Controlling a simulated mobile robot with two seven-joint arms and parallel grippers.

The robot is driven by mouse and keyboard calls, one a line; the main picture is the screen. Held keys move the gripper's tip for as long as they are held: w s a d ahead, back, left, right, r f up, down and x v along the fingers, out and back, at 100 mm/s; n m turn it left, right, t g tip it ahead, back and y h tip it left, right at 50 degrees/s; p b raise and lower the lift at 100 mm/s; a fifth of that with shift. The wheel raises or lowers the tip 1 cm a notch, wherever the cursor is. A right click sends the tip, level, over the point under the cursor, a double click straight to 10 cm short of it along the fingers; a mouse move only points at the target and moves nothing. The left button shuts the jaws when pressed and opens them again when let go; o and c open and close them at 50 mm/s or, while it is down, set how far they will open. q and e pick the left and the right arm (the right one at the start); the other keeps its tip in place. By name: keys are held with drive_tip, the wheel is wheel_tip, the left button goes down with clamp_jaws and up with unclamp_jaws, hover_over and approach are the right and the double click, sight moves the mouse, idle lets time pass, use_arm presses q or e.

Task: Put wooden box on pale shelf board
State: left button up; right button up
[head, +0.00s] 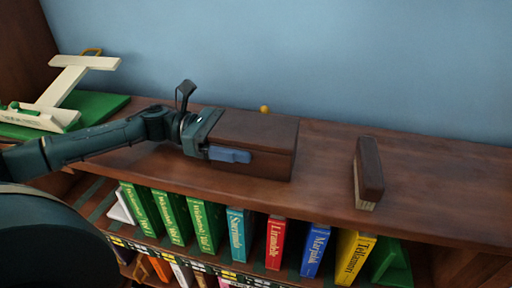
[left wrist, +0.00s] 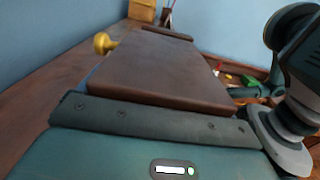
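The wooden box (head: 250,142) is dark brown and sits at the bookcase top, near its front edge. My left gripper (head: 218,140) comes at it from the left; one blue-grey finger lies flat against the box's front side, and the finger behind is hidden. In the left wrist view the box (left wrist: 165,70) fills the space ahead of the palm, with a thin blue strip along its left edge. I cannot tell whether the box rests on the wood or is slightly raised. I cannot make out a pale shelf board. My right gripper is not in view.
A brown brush-like block (head: 369,170) stands to the right on the bookcase top (head: 325,165). A small yellow knob (head: 264,109) is behind the box. A white frame (head: 65,90) on a green base is at far left. Colourful books (head: 240,235) fill the shelf below.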

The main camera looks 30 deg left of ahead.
use_arm(q)
drive_tip(key=c, duration=0.8)
drive_tip(key=shift+r, duration=0.15)
drive_tip(key=shift+c, duration=0.5)
